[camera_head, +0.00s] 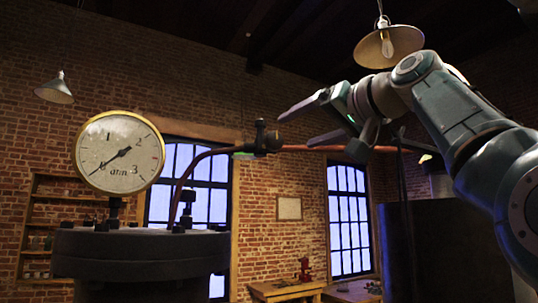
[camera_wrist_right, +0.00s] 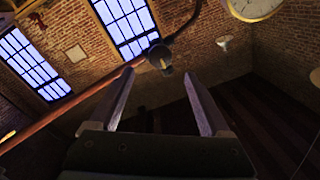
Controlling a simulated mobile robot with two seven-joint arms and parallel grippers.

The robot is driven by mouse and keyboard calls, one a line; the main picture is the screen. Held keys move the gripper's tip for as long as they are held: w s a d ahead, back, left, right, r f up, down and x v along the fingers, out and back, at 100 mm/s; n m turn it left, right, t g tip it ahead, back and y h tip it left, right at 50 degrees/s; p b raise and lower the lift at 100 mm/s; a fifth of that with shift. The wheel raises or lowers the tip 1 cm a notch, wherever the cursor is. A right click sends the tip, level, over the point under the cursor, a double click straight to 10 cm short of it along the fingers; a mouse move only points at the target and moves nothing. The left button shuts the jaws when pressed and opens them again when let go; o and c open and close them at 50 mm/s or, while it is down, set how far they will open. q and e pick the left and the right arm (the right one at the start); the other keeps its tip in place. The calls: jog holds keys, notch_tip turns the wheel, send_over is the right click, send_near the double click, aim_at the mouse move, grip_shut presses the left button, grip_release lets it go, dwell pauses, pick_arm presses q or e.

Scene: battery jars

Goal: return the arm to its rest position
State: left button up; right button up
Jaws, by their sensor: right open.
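My right arm (camera_head: 455,115) reaches in from the right in the head view, raised high. My right gripper (camera_head: 296,130) is open and empty, its fingers pointing left. A dark valve fitting (camera_head: 268,139) on a pipe lies just past the fingertips. In the right wrist view, the two fingers of my right gripper (camera_wrist_right: 160,76) are spread apart, and the valve (camera_wrist_right: 160,58) shows beyond the gap between them. I see no contact between the fingers and the valve. My left gripper is not in view.
A reddish pipe (camera_head: 325,148) runs right from the valve, close to my gripper. A round pressure gauge (camera_head: 118,153) stands on a dark metal vessel (camera_head: 140,245) at left. A hanging lamp (camera_head: 388,47) is above my arm. A wooden table (camera_head: 285,291) stands low behind.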

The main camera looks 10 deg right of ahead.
jog(key=s+d+f+g+h, duration=0.15)
jog(key=s+f, duration=0.25)
jog(key=f, duration=0.7)
jog(key=s+f+g+h, duration=0.2)
jog(key=s+f+g, duration=0.1)
jog(key=f, duration=0.9)
jog(key=s+d+f+g+h, duration=0.15)
jog(key=s+f, duration=0.25)
jog(key=f, duration=0.7)
jog(key=s+f+n+g+h, duration=0.1)
jog(key=s+f+g, duration=0.2)
jog(key=s+f, duration=0.4)
jog(key=s+f+n+g+h+p, duration=0.1)
jog(key=s+f+g, duration=0.3)
jog(key=s, duration=1.8)
notch_tip(320, 180, down, 3)
jog(key=shift+s+f+n, duration=0.1)
jog(key=shift+s+n, duration=0.1)
jog(key=shift+n, duration=0.2)
